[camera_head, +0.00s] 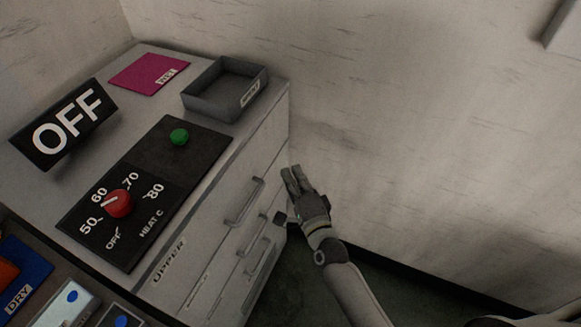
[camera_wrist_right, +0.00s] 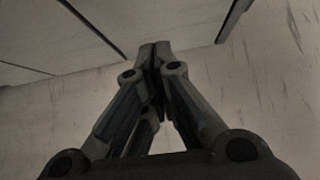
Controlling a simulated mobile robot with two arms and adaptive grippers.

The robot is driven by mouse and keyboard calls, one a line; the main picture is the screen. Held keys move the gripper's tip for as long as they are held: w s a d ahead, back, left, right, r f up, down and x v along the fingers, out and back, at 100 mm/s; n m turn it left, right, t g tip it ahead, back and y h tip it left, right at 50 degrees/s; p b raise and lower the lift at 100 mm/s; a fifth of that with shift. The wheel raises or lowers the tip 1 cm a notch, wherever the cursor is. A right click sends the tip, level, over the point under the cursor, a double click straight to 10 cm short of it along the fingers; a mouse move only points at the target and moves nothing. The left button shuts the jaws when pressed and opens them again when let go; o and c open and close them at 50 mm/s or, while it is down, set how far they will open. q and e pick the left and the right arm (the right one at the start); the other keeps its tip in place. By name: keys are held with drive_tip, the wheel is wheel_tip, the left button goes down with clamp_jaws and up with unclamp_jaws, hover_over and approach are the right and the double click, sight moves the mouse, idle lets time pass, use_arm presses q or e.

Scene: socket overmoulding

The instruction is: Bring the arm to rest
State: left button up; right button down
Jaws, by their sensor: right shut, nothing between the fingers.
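My right gripper (camera_head: 291,179) is beside the drawer cabinet (camera_head: 215,236), to the right of its drawer front in the head view. It is apart from the long handles as far as I can tell. In the right wrist view the fingertips of the right gripper (camera_wrist_right: 155,48) meet, and nothing is between them. My right arm reaches up from the bottom of the head view. My left gripper is not in view.
A black panel (camera_head: 160,165) with a red knob (camera_head: 118,203) and a green button (camera_head: 179,136) lies on the cabinet. An OFF sign (camera_head: 64,124), a magenta mat (camera_head: 145,72) and a grey tray (camera_head: 197,104) are there too. Open floor and bare wall lie right.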

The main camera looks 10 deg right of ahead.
drive_tip(key=s+d, duration=0.2)
drive_tip(key=s, duration=0.3)
drive_tip(key=s+d+f+n+g, duration=0.1)
drive_tip(key=s+f+n+g, duration=0.3)
drive_tip(key=f, duration=0.7)
drive_tip(key=s+d+f+n+g, duration=0.1)
drive_tip(key=s+f+n+g, duration=0.3)
drive_tip(key=f, duration=0.6)
drive_tip(key=s+d+f+n+g, duration=0.1)
drive_tip(key=s+f+n, duration=0.1)
drive_tip(key=s+f, duration=0.65)
drive_tip(key=s+d+f+n+g+h, duration=0.1)
drive_tip(key=s+d+f+n+g, duration=0.2)
drive_tip(key=s+f, duration=0.6)
drive_tip(key=s+d+f+n+g+h, duration=0.2)
drive_tip(key=s+d+f+n+g, duration=0.2)
drive_tip(key=s+f, duration=0.5)
drive_tip(key=s+d+n, duration=0.1)
drive_tip(key=s+d, duration=0.1)
drive_tip(key=s, duration=0.4)
drive_tip(key=shift+s+d+g+b, duration=0.3)
drive_tip(key=shift+d+b, duration=0.1)
